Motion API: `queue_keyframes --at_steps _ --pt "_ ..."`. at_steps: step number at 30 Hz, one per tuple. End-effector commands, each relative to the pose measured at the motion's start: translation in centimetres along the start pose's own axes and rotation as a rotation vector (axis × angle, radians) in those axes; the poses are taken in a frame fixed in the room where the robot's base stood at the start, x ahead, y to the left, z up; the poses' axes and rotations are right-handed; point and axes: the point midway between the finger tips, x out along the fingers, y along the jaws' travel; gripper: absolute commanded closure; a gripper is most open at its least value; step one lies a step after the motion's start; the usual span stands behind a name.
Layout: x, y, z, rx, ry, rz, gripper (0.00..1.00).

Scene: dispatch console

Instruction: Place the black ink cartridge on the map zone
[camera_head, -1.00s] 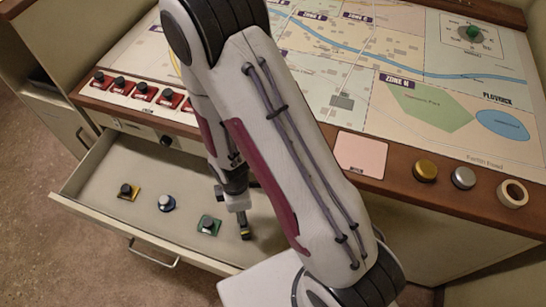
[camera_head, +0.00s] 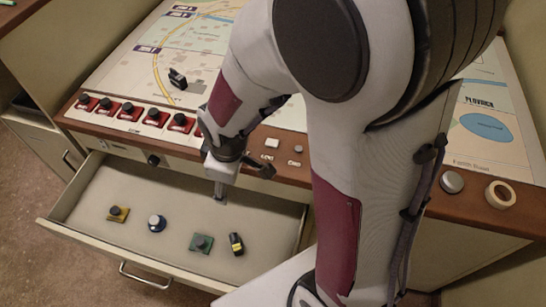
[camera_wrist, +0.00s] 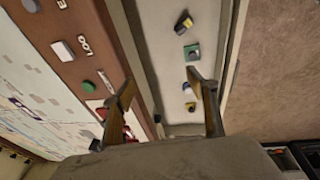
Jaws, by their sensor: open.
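A small black block with a yellow band, which looks like the ink cartridge (camera_head: 236,244), lies in the open drawer (camera_head: 90,232), right of a green-based stamp (camera_head: 201,243). It also shows near the top of the wrist view (camera_wrist: 183,22). My gripper (camera_head: 220,196) is open and empty, above the drawer and behind the block, apart from it. Both fingers show spread in the wrist view (camera_wrist: 160,78), with nothing between them. The map (camera_head: 207,62) covers the console top; my arm hides much of it, including some zone labels.
A yellow-based stamp (camera_head: 117,214) and a blue round stamp (camera_head: 156,223) lie left in the drawer. A black object (camera_head: 178,79) stands on the map's left part. Red switches (camera_head: 130,112) line the wooden edge. A tape roll (camera_head: 500,194) lies at right.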

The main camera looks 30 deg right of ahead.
Motion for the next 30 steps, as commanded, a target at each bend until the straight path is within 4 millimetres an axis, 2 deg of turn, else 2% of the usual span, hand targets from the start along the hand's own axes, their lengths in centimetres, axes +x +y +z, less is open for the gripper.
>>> queue_keyframes --at_steps 3,15,30 --pt "-2.3 0.4 0.2 0.065 0.021 0.019 0.42" --pt "-9.3 0.9 1.7 0.284 0.084 0.067 0.42" --pt "-16.9 -0.3 5.0 0.556 0.173 0.115 0.42"
